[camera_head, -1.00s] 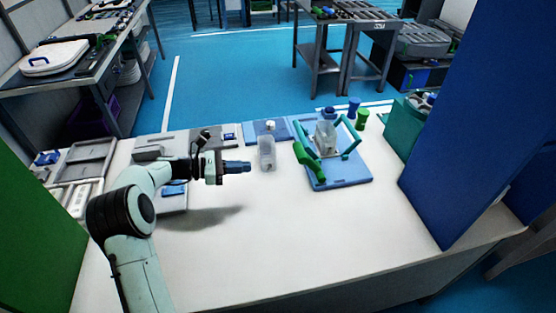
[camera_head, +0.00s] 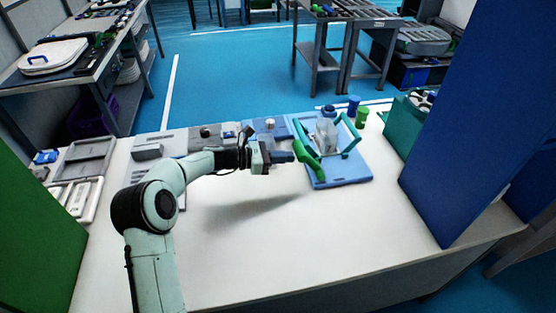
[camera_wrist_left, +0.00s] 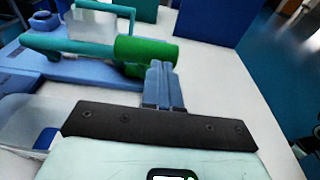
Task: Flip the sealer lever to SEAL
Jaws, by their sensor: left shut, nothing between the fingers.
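The sealer stands on a blue base plate (camera_head: 345,172) at the back right of the white table. It has teal arms (camera_head: 351,137) around a pale, clear block (camera_head: 326,133). Its lever ends in a thick green grip (camera_head: 311,160) that slopes down at the plate's left side. No SEAL marking is readable. My left gripper (camera_head: 292,157) is shut and empty, just left of the green grip. In the left wrist view the blue fingertips (camera_wrist_left: 159,68) overlap the edge of the green grip (camera_wrist_left: 140,50); I cannot tell whether they touch. My right gripper is not in view.
Grey trays (camera_head: 85,160) and small fixtures line the table's back left. Green and blue cups (camera_head: 362,117) and a teal bin (camera_head: 401,126) stand behind the sealer. A tall blue panel (camera_head: 480,120) rises at right. The table's front (camera_head: 300,240) is clear.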

